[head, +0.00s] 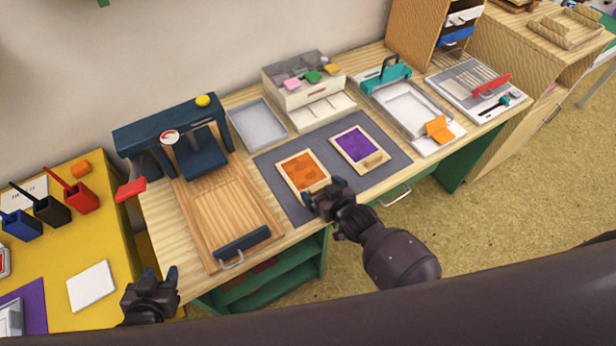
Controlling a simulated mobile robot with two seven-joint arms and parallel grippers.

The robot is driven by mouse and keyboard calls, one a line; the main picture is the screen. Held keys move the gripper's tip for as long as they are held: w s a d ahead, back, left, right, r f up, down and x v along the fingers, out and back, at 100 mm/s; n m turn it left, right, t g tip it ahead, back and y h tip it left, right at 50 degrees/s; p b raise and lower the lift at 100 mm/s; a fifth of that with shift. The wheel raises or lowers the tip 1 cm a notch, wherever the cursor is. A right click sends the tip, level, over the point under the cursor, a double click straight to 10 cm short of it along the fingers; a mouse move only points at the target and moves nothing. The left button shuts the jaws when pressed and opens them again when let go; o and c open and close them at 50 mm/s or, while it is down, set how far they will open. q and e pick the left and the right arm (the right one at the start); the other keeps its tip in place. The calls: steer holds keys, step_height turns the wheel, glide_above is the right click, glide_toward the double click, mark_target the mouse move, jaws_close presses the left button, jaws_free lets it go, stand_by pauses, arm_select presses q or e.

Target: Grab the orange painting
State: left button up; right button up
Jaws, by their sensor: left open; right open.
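The orange painting (302,170) is a framed panel with a light wooden rim, lying flat on the grey mat (281,202) on the wooden table. My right gripper (322,193) is open at the painting's near right corner and hides part of that edge. I cannot tell whether it touches the frame. My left gripper (160,283) is open and empty, low at the left, in front of the table's near edge and away from the painting.
A purple framed panel (356,143) lies right of the orange one. A dark blue press (165,130) with a wooden board (222,205) stands to the left. A grey tray (257,124) and a white box (301,92) sit behind. A yellow table (110,250) is at far left.

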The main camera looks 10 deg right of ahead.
steer(key=shift+c, duration=0.2)
steer(key=c, duration=1)
